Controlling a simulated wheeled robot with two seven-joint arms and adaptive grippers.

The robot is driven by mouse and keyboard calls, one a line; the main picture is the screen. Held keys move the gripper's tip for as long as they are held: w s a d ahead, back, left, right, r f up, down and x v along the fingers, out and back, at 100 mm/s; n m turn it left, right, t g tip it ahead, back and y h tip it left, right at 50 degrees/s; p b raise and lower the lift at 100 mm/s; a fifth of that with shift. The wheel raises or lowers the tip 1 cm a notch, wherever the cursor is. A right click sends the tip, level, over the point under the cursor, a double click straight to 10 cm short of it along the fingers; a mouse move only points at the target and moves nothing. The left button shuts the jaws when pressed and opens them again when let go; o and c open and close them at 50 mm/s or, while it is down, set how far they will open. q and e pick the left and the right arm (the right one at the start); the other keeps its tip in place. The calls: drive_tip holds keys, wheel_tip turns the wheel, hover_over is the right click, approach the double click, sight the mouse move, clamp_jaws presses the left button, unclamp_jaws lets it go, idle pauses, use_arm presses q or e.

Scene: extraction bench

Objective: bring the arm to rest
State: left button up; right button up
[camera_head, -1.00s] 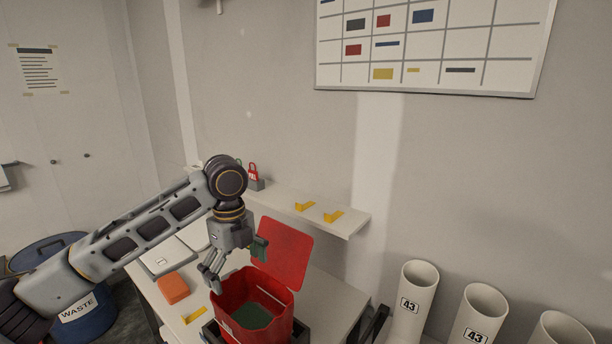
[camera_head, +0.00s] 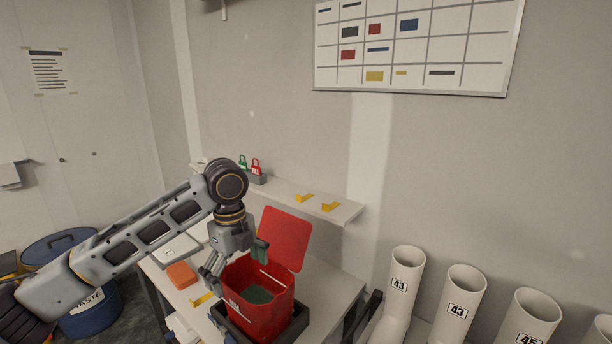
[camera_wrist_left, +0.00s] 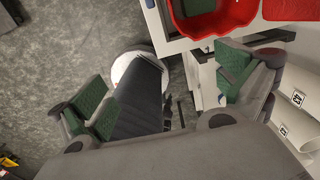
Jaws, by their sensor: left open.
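My left arm comes in from the left in the head view. Its left gripper (camera_head: 236,262) hangs over the left rim of a red open box (camera_head: 262,312), with its fingers spread apart and empty. In the left wrist view the left gripper (camera_wrist_left: 168,92) shows green finger pads wide apart with nothing between them. The red box (camera_wrist_left: 212,20) shows at the top of that view, beyond the fingers. My right gripper is not in view.
The box's red lid (camera_head: 286,238) stands open behind it. An orange block (camera_head: 181,275) lies on the white bench (camera_head: 335,300). A shelf (camera_head: 345,212) holds padlocks and yellow brackets. White numbered tubes (camera_head: 404,280) stand at right, and a blue waste bin (camera_head: 97,312) at left.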

use_arm(q)
drive_tip(key=s+d+f+n+t+h, duration=0.15)
drive_tip(key=s+d+f+n, duration=0.3)
drive_tip(key=f, duration=0.45)
drive_tip(key=s+d+f+n+t+h, duration=0.1)
drive_tip(key=s+d+f+n+h, duration=0.15)
drive_tip(key=d+f+n, duration=0.45)
drive_tip(key=s+a+f+n+t+y, duration=0.1)
drive_tip(key=s+a+f+n+y, duration=0.1)
drive_tip(key=s+a+f+n, duration=0.6)
drive_tip(key=s+a+f+n+y, duration=0.2)
drive_tip(key=s+a+f+n, duration=0.3)
drive_tip(key=a, duration=0.5)
drive_tip(key=s+f+m+g, duration=0.1)
drive_tip(key=s+f, duration=0.1)
drive_tip(key=f, duration=1.5)
drive_tip(key=s+f, duration=0.2)
drive_tip(key=f, duration=1.5)
drive_tip(key=s+a+f, duration=0.2)
drive_tip(key=s+f, duration=0.8)
drive_tip(key=s+a+f+g+b, duration=0.1)
drive_tip(key=s+a+f, duration=0.1)
drive_tip(key=s+f, duration=0.8)
drive_tip(key=shift+s+a, duration=0.35)
drive_tip(key=shift+s, duration=0.45)
